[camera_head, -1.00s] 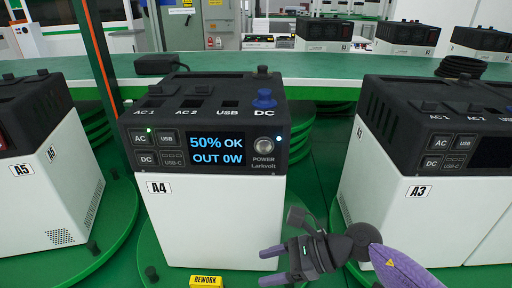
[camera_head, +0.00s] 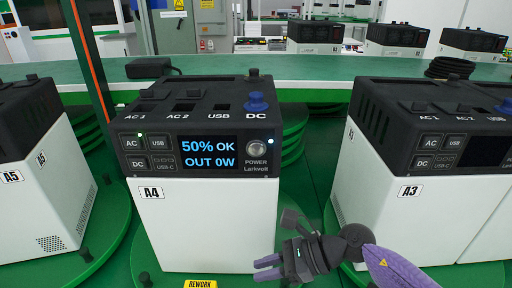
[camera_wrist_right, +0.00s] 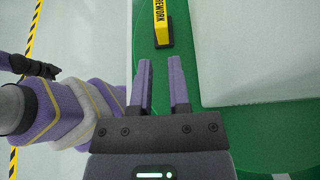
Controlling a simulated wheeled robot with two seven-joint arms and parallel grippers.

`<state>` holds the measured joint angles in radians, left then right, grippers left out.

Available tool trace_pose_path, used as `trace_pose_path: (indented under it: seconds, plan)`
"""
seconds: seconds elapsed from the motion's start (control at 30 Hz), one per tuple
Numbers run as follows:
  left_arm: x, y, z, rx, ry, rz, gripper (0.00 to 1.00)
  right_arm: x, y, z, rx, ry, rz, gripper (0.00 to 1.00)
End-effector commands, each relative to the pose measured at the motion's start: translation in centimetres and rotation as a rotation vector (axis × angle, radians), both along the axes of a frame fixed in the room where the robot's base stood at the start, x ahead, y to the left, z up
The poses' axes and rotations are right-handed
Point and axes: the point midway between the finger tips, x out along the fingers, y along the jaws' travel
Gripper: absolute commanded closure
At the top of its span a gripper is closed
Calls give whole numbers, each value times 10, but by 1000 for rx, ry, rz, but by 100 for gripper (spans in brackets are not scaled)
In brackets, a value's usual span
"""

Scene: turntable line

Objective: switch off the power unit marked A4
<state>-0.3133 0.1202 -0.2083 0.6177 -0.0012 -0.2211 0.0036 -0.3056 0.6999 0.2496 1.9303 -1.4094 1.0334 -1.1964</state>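The power unit marked A4 (camera_head: 205,222) stands upright on a green turntable, white below with a black top. Its lit screen (camera_head: 209,153) reads "50% OK" and "OUT 0W". The round POWER button (camera_head: 256,148) is right of the screen, with a small light beside it. A green light shows by the AC button (camera_head: 132,143). My right gripper (camera_head: 262,268) is in front of the unit's lower right, below the button and apart from it. In the right wrist view its two purple fingers (camera_wrist_right: 162,88) are spread with nothing between them. My left gripper is not in view.
Unit A3 (camera_head: 400,220) stands to the right and unit A5 (camera_head: 45,205) to the left. A green bench (camera_head: 330,72) with a coiled black cable (camera_head: 450,67) runs behind.

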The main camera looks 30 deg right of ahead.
Motion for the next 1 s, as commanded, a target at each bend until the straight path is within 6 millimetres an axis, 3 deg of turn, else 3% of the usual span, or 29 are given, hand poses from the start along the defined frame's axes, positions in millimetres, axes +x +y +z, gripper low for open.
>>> trace_pose_path:
  seconds: [0.1, 1.0]
  plan:
    - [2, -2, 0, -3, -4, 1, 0, 0, 0, 0, 0, 0, 0, 100]
    - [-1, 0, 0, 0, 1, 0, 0, 0, 0, 0, 0, 0, 0, 100]
